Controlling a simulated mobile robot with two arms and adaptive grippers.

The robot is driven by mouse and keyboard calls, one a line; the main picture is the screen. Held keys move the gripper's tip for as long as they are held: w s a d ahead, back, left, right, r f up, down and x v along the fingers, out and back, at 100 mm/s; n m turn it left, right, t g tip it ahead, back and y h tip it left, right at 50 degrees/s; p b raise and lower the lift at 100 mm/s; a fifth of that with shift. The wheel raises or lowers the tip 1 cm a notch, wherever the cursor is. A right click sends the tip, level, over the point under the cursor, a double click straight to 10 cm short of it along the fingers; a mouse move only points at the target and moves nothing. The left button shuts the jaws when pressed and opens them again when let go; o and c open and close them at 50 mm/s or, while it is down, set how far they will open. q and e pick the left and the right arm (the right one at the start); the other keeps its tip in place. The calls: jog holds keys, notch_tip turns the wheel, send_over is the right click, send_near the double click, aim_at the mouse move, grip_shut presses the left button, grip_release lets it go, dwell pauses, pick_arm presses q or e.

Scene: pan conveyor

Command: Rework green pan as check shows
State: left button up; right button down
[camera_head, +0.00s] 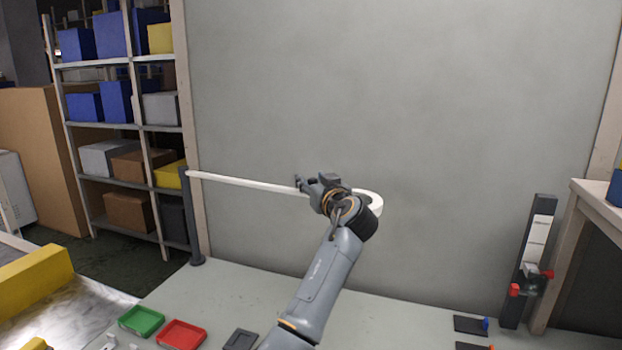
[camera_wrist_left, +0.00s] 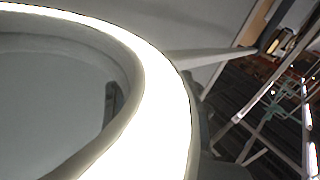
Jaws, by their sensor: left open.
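A green pan (camera_head: 141,320) lies on the table at the lower left of the head view, with a red pan (camera_head: 181,334) just right of it. Both look like shallow, empty rectangular trays. My left gripper (camera_head: 300,184) is raised well above the table at the white lamp arm, open, with no pan in it. It points left, and its fingers are small in the picture. In the left wrist view a bright white ring (camera_wrist_left: 165,110) fills much of the picture, very close. I cannot tell whether the gripper touches it. My right gripper is not in view.
A white ring lamp (camera_head: 372,199) on a long arm reaches from a dark post (camera_head: 190,220). A dark upright board (camera_head: 515,290) with white cards and red parts stands right. Dark flat plates (camera_head: 468,324) lie before it. A grey pad (camera_head: 240,339) lies near the red pan.

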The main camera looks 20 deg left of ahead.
pick_arm(q)
jog(key=shift+s+d+r, duration=0.2)
jog(key=shift+s+r, duration=0.05)
jog(key=shift+s, duration=0.05)
jog(key=v, duration=1.1)
jog(key=shift+s+d+f, duration=0.15)
jog(key=shift+d+f, duration=0.05)
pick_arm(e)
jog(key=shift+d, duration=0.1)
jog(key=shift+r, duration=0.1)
